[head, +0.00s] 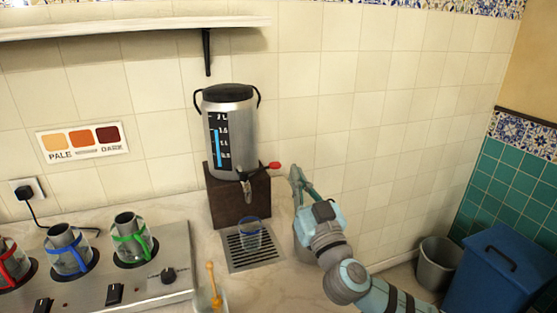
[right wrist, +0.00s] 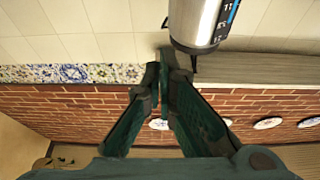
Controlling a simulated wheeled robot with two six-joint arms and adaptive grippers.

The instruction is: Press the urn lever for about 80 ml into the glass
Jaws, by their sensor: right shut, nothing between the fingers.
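The silver urn (head: 229,145) with a black lid stands on a brown block (head: 238,199) against the tiled wall. Its level gauge is blue in the lower part. The urn lever (head: 273,166) has a red tip pointing right, above the spout. A clear glass (head: 250,234) stands under the spout on the drip grate (head: 243,260). My right gripper (head: 297,174) is shut and empty, just right of the red tip, apart from it. In the right wrist view my gripper (right wrist: 163,62) is shut beside the urn (right wrist: 197,20); the lever is not visible there. My left gripper is out of view.
A hob at left holds several pots with coloured handles, including a green one (head: 133,238). A jar with a yellow-handled utensil (head: 213,285) is at the front. A container (head: 301,236) sits partly behind my right arm. A shelf (head: 130,26) runs above.

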